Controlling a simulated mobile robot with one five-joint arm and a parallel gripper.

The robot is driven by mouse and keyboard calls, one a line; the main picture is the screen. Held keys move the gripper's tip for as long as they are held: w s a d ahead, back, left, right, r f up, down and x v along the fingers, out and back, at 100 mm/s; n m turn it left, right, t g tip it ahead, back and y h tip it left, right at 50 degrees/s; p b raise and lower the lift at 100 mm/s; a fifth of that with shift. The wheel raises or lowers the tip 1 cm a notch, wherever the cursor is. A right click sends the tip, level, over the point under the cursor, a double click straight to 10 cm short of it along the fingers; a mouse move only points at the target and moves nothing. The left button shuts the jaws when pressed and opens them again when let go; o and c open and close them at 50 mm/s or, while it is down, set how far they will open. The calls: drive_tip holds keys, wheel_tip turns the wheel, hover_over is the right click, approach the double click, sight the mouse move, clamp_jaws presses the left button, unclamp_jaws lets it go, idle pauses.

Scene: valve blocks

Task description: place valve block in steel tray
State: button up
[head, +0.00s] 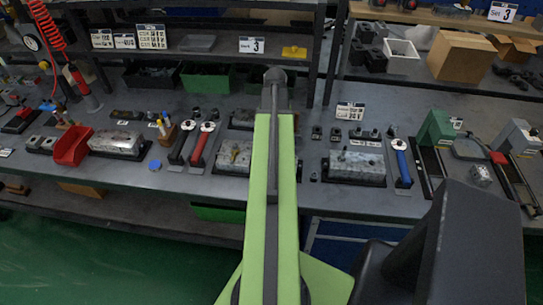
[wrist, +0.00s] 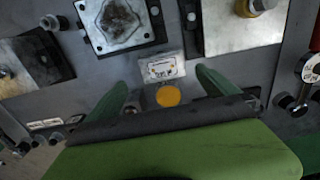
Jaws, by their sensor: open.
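Several metal blocks stand in dark trays along the grey bench in the head view: one at left (head: 117,141), one in the middle (head: 234,154) partly behind my arm, and one at right (head: 357,165). A small grey metal block (head: 480,175) sits at the far right. I cannot tell which is the named valve block or steel tray. In the wrist view my gripper (wrist: 169,82) is open, its two green fingers apart with no block between them. A square metal block (wrist: 116,22) with corner holes lies beyond the left finger. My gripper cannot be made out in the head view.
In the wrist view a white label card (wrist: 162,68) and a yellow disc (wrist: 168,96) show between the fingers. A red bin (head: 72,146), a red-handled tool (head: 201,145) and a blue-handled tool (head: 402,163) crowd the bench. A shelf stands behind.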

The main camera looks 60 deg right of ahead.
drive_tip(key=f+b, duration=0.4)
drive_tip(key=f, duration=0.1)
drive_tip(key=shift+a+f+b, duration=0.1)
drive_tip(key=shift+a+b, duration=0.15)
drive_tip(key=shift+b, duration=0.1)
drive_tip(key=shift+r, duration=0.2)
drive_tip(key=shift+c, duration=0.5)
drive_tip(key=c, duration=2)
drive_tip(key=shift+r+p, duration=0.1)
drive_tip(key=shift+p, duration=0.2)
wheel_tip(320, 180, up, 4)
drive_tip(key=p, duration=0.4)
drive_tip(key=shift+r, duration=0.1)
drive_tip(key=s+r+p, duration=0.6)
drive_tip(key=s+p, duration=0.1)
drive_tip(key=s, duration=0.4)
drive_tip(key=shift+s+d+r, duration=0.2)
drive_tip(key=shift+s+r, duration=0.15)
drive_tip(key=shift+r, duration=0.05)
